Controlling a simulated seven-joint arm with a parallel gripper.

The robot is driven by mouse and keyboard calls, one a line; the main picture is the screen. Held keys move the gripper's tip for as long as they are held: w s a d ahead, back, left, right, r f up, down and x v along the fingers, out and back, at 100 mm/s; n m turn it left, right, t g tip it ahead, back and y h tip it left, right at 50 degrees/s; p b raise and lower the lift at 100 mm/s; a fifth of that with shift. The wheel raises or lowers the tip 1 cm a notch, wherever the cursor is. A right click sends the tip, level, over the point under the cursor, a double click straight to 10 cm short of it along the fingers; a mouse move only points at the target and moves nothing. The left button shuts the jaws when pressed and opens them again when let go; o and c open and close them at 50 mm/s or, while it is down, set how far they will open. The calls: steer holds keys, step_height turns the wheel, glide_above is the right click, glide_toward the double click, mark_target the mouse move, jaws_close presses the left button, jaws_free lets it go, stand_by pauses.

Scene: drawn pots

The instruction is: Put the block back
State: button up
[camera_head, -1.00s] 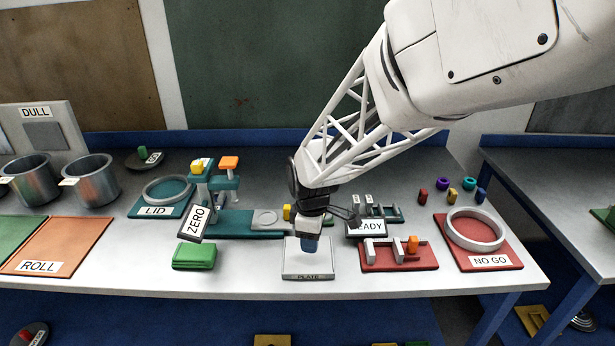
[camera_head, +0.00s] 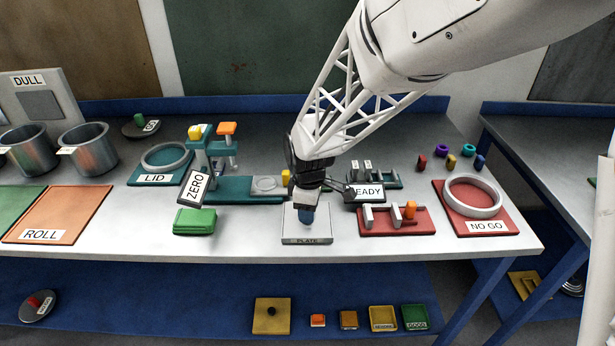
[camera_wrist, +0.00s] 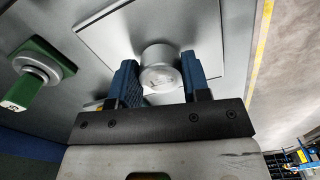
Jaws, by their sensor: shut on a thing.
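My gripper (camera_head: 307,216) points down over the pale plate marked PLATE (camera_head: 306,239) near the bench's front edge. In the wrist view its two blue fingers (camera_wrist: 159,82) stand on either side of a short silver cylindrical block (camera_wrist: 158,56) and are shut on it. The flat plate also shows behind the block in the wrist view (camera_wrist: 105,32). I cannot tell whether the block touches the plate. In the head view the fingers hide the block.
Left of the plate are a green block-shaped item (camera_head: 194,221), a ZERO sign (camera_head: 195,187) and a teal stand (camera_head: 235,196). A READY sign (camera_head: 368,193), partly covered by my gripper, and a red fixture (camera_head: 418,226) stand close on the right. A red NO GO tray (camera_head: 452,217) lies farther right.

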steer(key=shift+f, duration=0.15)
steer(key=o, duration=1)
steer(key=shift+o, duration=0.2)
step_height(320, 180, up, 12)
stand_by(0.4)
stand_by(0.5)
